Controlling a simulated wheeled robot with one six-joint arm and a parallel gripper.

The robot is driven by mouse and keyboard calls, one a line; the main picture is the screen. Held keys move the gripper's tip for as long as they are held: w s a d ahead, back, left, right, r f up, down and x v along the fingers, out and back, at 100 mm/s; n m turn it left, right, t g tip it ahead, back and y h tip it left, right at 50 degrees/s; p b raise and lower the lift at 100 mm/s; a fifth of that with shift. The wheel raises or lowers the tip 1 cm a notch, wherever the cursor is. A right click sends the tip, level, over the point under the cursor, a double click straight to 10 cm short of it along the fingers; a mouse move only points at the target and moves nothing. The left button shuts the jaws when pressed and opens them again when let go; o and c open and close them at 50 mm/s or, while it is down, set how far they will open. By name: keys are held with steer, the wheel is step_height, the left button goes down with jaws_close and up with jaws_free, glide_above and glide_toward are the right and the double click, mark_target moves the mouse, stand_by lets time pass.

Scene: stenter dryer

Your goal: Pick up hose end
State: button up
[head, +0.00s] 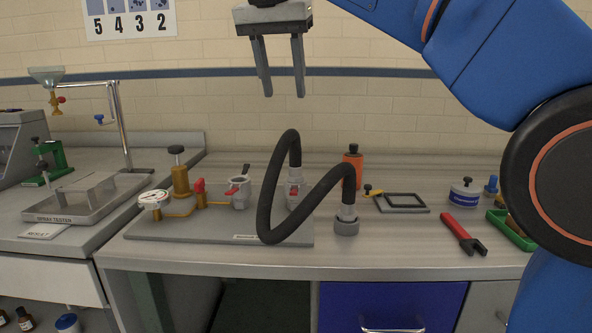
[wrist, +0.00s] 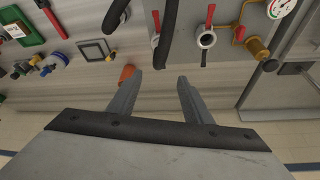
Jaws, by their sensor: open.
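A thick black hose (head: 270,200) loops up from a fitting with a red lever on the grey test plate and comes down on the right. Its hose end (head: 347,215) is a grey metal coupling that points down, at a round grey cup on the bench; whether it sits in the cup or just above, I cannot tell. My gripper (head: 283,95) is open and empty, high above the bench and above the hose loop. In the wrist view my gripper (wrist: 160,80) shows two spread fingers with nothing between them; parts of the black hose (wrist: 168,35) appear beyond them.
The plate carries a gauge (head: 153,199), a brass regulator (head: 179,180) and red-levered valves. An orange bottle (head: 353,165) stands behind the hose end.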

mark_target(295, 147)
steer(key=x, duration=1.1)
steer(key=shift+w+d+f, duration=0.15)
steer(key=shift+w+f, duration=0.1)
steer(key=shift+f, duration=0.1)
steer(key=shift+d+x, duration=0.2)
steer(key=shift+x, duration=2.5)
steer(key=shift+s, duration=0.1)
jaws_close()
